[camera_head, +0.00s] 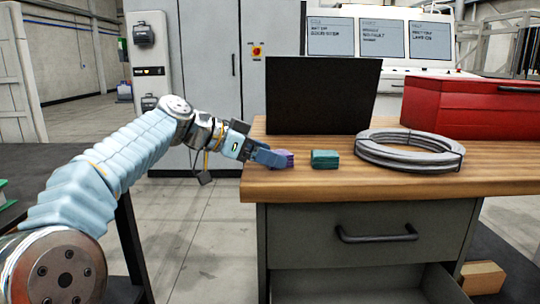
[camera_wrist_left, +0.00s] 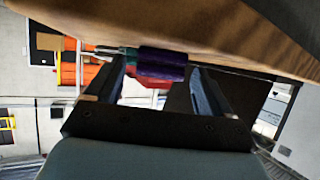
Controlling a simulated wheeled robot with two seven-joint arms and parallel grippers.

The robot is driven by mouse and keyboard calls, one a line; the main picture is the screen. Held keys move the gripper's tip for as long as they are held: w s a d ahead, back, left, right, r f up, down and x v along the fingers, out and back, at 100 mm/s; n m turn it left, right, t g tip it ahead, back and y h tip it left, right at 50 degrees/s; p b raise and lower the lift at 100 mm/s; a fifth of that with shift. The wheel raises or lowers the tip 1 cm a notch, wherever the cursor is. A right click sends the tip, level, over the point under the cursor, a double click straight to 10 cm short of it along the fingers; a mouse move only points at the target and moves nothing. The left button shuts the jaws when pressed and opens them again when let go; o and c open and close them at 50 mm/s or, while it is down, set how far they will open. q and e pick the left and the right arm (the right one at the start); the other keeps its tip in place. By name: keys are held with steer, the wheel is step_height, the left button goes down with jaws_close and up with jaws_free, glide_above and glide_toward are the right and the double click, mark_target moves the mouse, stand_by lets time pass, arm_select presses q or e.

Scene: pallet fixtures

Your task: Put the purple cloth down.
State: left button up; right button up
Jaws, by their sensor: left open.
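The purple cloth (camera_head: 285,158) is a small folded stack on the wooden tabletop, near its left front. It also shows in the left wrist view (camera_wrist_left: 162,64), between the two fingers and against the wood. My left gripper (camera_head: 268,156) reaches in from the left, low over the table edge, with its fingertips at the cloth. In the left wrist view the fingers (camera_wrist_left: 158,78) are apart, one on each side of the cloth. Whether they touch it cannot be told. My right gripper is not in view.
A green folded cloth (camera_head: 325,159) lies just right of the purple one. A grey cable coil (camera_head: 409,151), a black panel (camera_head: 322,95) and a red toolbox (camera_head: 470,106) also stand on the wooden table (camera_head: 380,183). Below is a drawer (camera_head: 370,238).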

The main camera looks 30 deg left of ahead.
arm_select(q)
steer(key=v, duration=1)
steer(key=shift+s+a+r, duration=0.2)
steer(key=shift+s, duration=0.1)
